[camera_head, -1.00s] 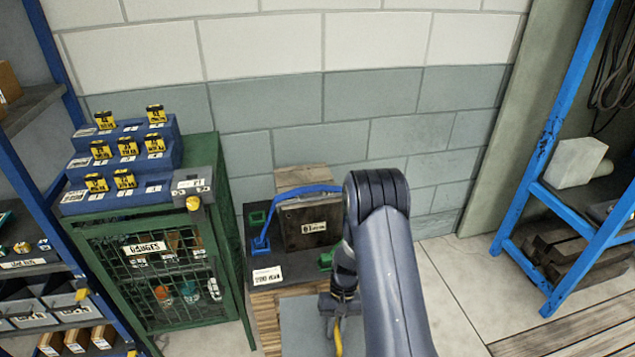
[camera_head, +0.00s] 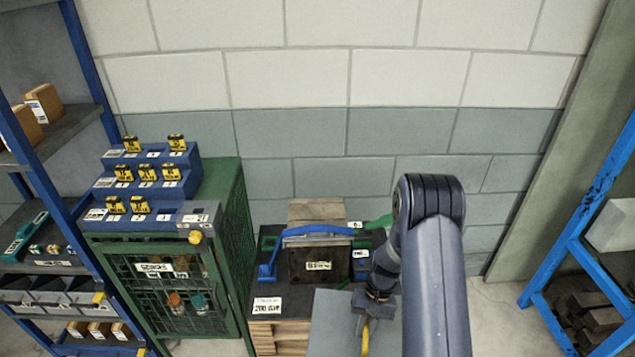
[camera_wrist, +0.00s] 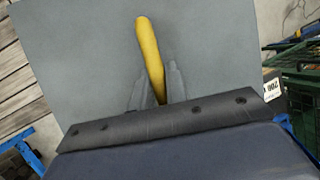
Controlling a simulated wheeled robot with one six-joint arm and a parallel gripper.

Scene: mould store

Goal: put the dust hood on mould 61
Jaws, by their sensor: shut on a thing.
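The dust hood (camera_head: 333,325) is a flat-topped grey cover with a yellow handle (camera_wrist: 150,55). My gripper (camera_wrist: 158,92) is shut on that handle, and the hood fills much of the wrist view (camera_wrist: 85,60). In the head view my gripper (camera_head: 368,308) holds the hood at the bottom centre, in front of the mould. The mould (camera_head: 315,265) is a dark block with a label that looks like 61, upright on a dark-topped stand. A blue strap or hose (camera_head: 318,230) runs across its top. The hood hides the stand's front right part.
A green mesh cabinet (camera_head: 165,270) with a blue stepped rack of yellow-tagged pieces (camera_head: 150,180) stands to the left. Green pieces flank the mould. A blue shelf (camera_head: 40,170) is at far left and a blue rack (camera_head: 580,230) at right. A block wall rises behind.

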